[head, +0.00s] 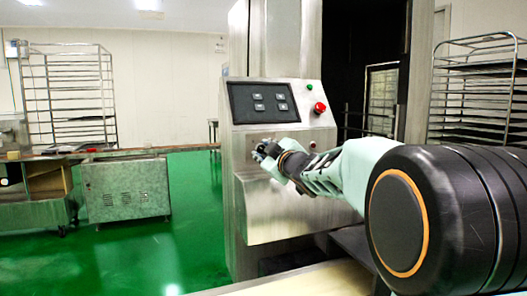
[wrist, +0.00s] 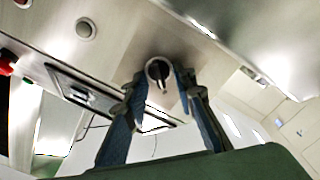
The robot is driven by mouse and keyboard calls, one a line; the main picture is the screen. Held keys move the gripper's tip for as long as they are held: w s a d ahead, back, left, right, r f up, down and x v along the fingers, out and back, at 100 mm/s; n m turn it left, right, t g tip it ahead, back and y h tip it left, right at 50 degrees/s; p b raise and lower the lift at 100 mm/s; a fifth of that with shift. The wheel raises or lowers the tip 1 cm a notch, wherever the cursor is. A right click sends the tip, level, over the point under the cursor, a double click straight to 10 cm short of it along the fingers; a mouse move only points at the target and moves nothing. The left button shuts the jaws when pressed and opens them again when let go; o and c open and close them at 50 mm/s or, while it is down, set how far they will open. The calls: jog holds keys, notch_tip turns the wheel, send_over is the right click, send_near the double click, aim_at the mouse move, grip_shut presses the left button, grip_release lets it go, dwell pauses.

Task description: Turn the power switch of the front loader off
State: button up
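The front loader (head: 283,215) is a steel cabinet with a sloped control face. In the wrist view, a small round switch (wrist: 158,69) with a pale lever sits on the steel face; I take it to be the power switch. My gripper (wrist: 159,78) is open, with one dark finger on each side of the switch and small gaps showing. I cannot tell whether either finger touches it. In the head view, my gripper (head: 262,152) is at the lower left of the control face, below the black keypad panel (head: 264,102), and hides the switch.
A red button (head: 319,107) and a green one (head: 309,87) are right of the keypad panel. A round button (wrist: 86,28) shows at upper left in the wrist view. Tray racks (head: 69,95) and a metal cart (head: 126,188) stand farther off.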

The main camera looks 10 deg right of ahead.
jog(key=shift+s+d, duration=0.25)
jog(key=shift+s, duration=1)
jog(key=shift+s+d, duration=0.25)
jog(key=shift+s, duration=0.95)
jog(key=shift+s+d, duration=0.25)
jog(key=shift+s, duration=1)
